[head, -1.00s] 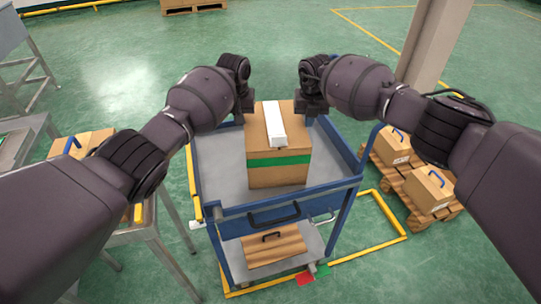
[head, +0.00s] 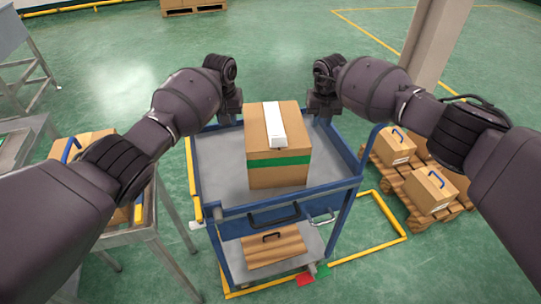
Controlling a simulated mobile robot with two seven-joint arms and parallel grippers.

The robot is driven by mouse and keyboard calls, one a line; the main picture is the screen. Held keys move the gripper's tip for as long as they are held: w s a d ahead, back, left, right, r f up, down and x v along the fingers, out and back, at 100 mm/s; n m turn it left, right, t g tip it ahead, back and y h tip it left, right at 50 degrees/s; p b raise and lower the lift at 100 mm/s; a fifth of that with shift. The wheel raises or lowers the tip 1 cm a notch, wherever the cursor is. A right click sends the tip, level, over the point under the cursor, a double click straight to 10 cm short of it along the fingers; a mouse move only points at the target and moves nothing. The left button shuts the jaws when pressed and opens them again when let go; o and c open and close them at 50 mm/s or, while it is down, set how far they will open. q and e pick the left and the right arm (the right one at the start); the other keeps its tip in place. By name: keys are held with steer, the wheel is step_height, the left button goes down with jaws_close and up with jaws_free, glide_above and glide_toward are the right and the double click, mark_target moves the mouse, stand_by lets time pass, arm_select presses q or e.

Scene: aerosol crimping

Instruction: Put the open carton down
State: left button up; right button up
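A brown carton (head: 279,174) with a green band and a white strip over its top stands upright on the grey top tray of a blue cart (head: 222,180). Its top looks covered from here; I cannot tell whether it is open. My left gripper (head: 232,112) is just left of the carton's upper part, with a gap between them. My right gripper (head: 322,110) is right of the carton, also apart from it. Neither gripper holds the carton. The fingers are small and dark, and their opening does not show clearly.
A flat brown carton piece (head: 272,248) lies on the cart's lower shelf. Boxes with blue handles (head: 432,188) stand on a wooden pallet (head: 408,192) at the right. A metal table (head: 140,228) with a carton (head: 88,146) stands at the left. The cart's raised blue rim surrounds the tray.

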arm_select(q)
steer(key=shift+r, duration=0.1)
step_height(320, 180, up, 12)
steer(key=s, duration=0.1)
arm_select(e)
step_height(320, 180, up, 12)
steer(key=s, duration=0.1)
stand_by(0.8)
arm_select(q)
steer(key=shift+f, duration=0.2)
arm_select(e)
steer(key=shift+f, duration=0.1)
